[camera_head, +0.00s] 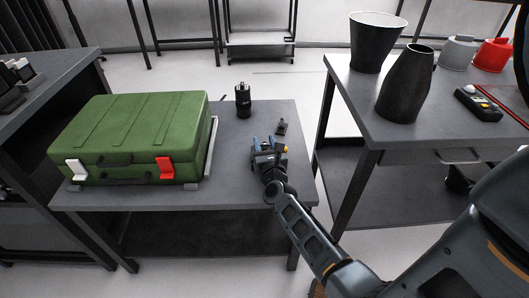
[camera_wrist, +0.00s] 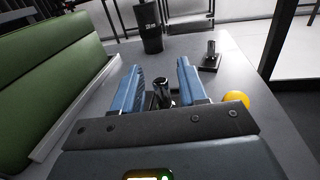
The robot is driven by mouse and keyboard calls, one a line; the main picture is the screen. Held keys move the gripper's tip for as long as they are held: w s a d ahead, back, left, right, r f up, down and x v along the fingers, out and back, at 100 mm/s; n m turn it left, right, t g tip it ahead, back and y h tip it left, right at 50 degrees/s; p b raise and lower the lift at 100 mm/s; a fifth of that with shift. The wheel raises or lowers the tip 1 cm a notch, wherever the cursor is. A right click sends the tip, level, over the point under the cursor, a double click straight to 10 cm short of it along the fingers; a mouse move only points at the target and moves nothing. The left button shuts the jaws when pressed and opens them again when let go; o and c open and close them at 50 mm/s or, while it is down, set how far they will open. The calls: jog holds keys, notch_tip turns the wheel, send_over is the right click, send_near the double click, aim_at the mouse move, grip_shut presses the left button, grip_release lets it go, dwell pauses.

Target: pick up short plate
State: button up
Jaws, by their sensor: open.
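My gripper (camera_head: 267,148) is open over the middle table's right part, its two blue fingers pointing away in the wrist view (camera_wrist: 160,72). Between the fingers is a dark upright post with a shiny metal top (camera_wrist: 162,93); its base is hidden by the gripper. Farther ahead and to the right, a small black plate with a short post (camera_wrist: 210,58) stands on the table, apart from the fingers; it also shows in the head view (camera_head: 282,128). I cannot tell which of these two is the short plate.
A green case (camera_head: 130,135) fills the table's left side. A black canister (camera_head: 243,101) stands at the back, also in the wrist view (camera_wrist: 149,27). A yellow ball (camera_wrist: 237,98) is close beside my right finger. The grey table (camera_head: 227,180) is bare between.

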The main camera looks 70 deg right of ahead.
jog(key=shift+c, duration=0.3)
grip_shut()
